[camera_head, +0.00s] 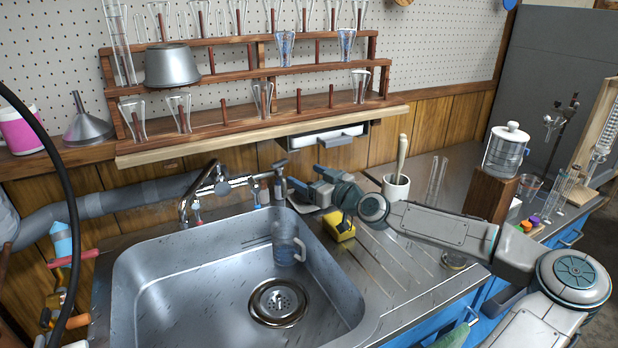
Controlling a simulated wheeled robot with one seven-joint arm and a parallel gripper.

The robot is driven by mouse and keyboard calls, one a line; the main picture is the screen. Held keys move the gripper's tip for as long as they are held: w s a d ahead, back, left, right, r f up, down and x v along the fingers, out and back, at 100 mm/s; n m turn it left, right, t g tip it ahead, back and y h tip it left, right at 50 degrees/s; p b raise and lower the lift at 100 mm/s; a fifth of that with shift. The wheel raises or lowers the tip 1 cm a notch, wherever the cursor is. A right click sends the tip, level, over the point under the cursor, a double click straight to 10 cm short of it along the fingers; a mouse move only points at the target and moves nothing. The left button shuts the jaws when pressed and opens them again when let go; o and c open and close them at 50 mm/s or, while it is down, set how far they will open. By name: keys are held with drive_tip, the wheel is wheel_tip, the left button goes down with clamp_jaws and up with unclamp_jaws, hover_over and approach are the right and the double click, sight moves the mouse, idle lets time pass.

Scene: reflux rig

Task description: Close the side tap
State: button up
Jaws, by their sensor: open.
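The side tap (279,174) is a small upright metal fitting behind the sink's back edge, with a dark top piece. It stands at the right end of the chrome faucet assembly (207,182). My gripper (296,192) is just to the right of the side tap, fingers pointing left towards it. The gripper is open, and nothing shows between its fingers. I cannot tell whether a finger touches the tap. The tap's handle position is too small to read. A clear jug (288,244) stands in the sink below the tap; I cannot tell whether water runs.
The steel sink (180,290) fills the front left. A yellow sponge (341,228) lies under my wrist. A white mortar with pestle (396,186) stands behind my forearm. A wooden glassware rack (240,110) is above. Pipes and a red-handled valve (75,258) are at left.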

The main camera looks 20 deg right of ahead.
sight(281, 163)
drive_tip(key=w+a+f+m+h, duration=0.1)
drive_tip(key=w+a+f+h, duration=0.15)
drive_tip(key=f, duration=0.45)
wheel_tip(281, 163, up, 7)
drive_tip(key=s+d+n+y, duration=0.1)
drive_tip(key=s+d+y, duration=0.1)
drive_tip(key=y, duration=0.1)
drive_tip(key=shift+h, duration=0.25)
drive_tip(key=x, duration=1.3)
drive_tip(key=shift+w+d, duration=0.15)
drive_tip(key=shift+w, duration=0.05)
drive_tip(key=shift+b, duration=0.45)
drive_tip(key=c, duration=1)
